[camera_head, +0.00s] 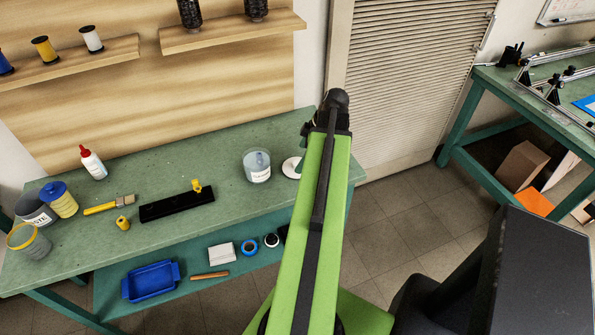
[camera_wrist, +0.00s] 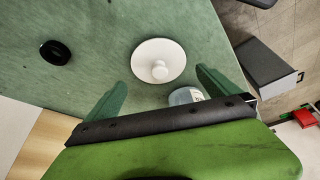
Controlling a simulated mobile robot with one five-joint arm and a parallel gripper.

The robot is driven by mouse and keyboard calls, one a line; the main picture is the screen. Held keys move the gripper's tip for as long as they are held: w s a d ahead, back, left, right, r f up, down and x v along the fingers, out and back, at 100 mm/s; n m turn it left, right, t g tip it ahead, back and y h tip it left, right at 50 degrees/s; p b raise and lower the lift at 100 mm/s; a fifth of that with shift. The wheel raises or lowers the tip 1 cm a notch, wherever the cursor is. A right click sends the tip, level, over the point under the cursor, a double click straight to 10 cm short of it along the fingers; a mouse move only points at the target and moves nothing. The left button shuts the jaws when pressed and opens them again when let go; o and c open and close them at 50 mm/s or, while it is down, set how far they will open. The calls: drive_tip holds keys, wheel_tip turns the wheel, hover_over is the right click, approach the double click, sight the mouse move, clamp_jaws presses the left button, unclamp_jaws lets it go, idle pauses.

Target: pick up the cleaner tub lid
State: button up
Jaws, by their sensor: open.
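The white round lid (camera_wrist: 146,50) with a small knob in its middle lies flat on the green bench. In the head view the lid (camera_head: 289,168) shows partly, beside my arm, which hides the rest. The clear cleaner tub (camera_head: 257,170) with a pale label stands just left of it. In the wrist view the tub (camera_wrist: 184,96) is mostly hidden behind my gripper body. My gripper (camera_wrist: 161,78) is open and empty, its two green fingers spread to either side below the lid, apart from it. The fingers are hard to make out in the head view.
A black round piece (camera_wrist: 55,53) lies on the bench left of the lid in the wrist view. A black bar (camera_head: 177,206), a brush (camera_head: 108,205), a red-capped bottle (camera_head: 93,164) and several tubs stand further left. The bench's right edge is close to the lid.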

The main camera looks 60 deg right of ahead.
drive_tip(key=b+x, duration=0.3)
drive_tip(key=x, duration=0.1)
drive_tip(key=shift+s+f+b, duration=0.1)
drive_tip(key=shift+f+b, duration=0.25)
drive_tip(key=shift+f, duration=0.1)
drive_tip(key=shift+r, duration=0.2)
drive_tip(key=shift+c, duration=0.3)
drive_tip(key=c, duration=1)
wheel_tip(320, 180, up, 5)
drive_tip(key=p, duration=0.5)
drive_tip(key=shift+s+r+p, duration=0.1)
drive_tip(key=shift+s+p, duration=0.1)
drive_tip(key=shift+p, duration=0.1)
drive_tip(key=shift+s+a+r+p, duration=0.15)
drive_tip(key=shift+s+r+p, duration=0.8)
drive_tip(key=shift+s, duration=0.95)
drive_tip(key=shift+s+a+r+p, duration=0.1)
drive_tip(key=shift+s+r+p, duration=0.9)
drive_tip(key=shift+s, duration=0.85)
drive_tip(key=shift+s+a+r+p, duration=0.15)
drive_tip(key=shift+s+r+p, duration=0.8)
drive_tip(key=shift+s, duration=0.95)
